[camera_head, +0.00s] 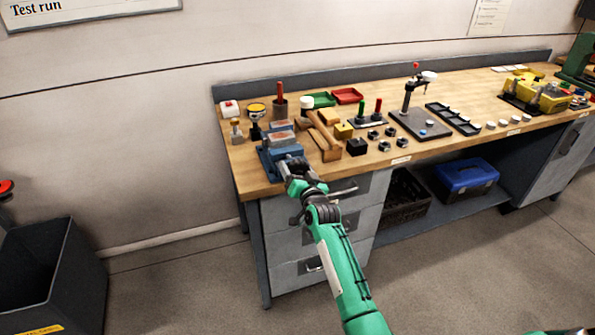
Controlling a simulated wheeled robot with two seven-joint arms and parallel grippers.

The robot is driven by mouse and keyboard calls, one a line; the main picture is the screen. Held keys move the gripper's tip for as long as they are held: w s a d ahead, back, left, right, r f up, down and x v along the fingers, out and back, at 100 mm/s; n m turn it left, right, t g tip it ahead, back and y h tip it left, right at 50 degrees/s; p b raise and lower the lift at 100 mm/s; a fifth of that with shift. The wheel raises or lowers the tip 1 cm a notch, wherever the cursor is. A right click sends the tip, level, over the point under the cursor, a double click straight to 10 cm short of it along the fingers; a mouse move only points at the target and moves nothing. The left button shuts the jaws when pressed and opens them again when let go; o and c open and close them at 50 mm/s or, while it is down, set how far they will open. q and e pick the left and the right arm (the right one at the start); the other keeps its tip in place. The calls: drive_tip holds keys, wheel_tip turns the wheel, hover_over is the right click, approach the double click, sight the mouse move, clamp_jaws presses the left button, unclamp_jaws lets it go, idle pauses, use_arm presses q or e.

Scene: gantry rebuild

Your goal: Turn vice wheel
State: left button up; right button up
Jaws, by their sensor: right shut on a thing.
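A blue vice (270,158) is mounted at the front left corner of the wooden workbench (460,147). My right gripper (290,168), on a green arm that comes up from the bottom, is at the front of the vice. It is shut on the vice wheel, which the gripper hides almost wholly. The wheel's turn angle cannot be told. A block with a reddish top (281,137) sits at the vice's jaws. My left gripper is not in view.
A wooden mallet (325,140), small dark blocks and nuts lie right of the vice. Red (347,96) and green trays stand behind. Drawers (290,243) are below the vice. A dark bin (60,275) stands on the floor at left, with free floor between.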

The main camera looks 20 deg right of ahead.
drive_tip(key=shift+f, duration=0.2)
drive_tip(key=o, duration=1)
drive_tip(key=shift+r, duration=0.1)
drive_tip(key=s+b, duration=0.2)
drive_tip(key=s, duration=1.2)
drive_tip(key=shift+d, duration=0.25)
